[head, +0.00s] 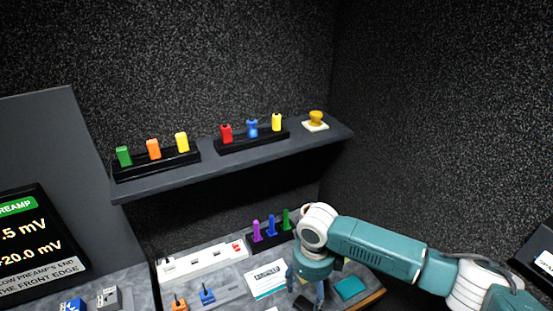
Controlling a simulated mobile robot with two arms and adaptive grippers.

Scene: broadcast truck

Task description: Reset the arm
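My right arm (375,246) comes in from the right, is teal and white, and bends down at a white joint over the bench. Its gripper (305,291) points down at the bench's right part. Its two fingers look spread apart, with a small dark patch showing between and below them. I see nothing held, though the fingertips are close to the picture's bottom edge and partly hard to make out. My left arm and gripper do not show.
A grey shelf (232,165) holds coloured plugs in two black racks and a yellow knob (316,119). On the bench are a white power strip (203,261), a rack of purple, blue and green plugs, a white card (266,280) and a teal pad (350,288). A screen (32,241) stands left.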

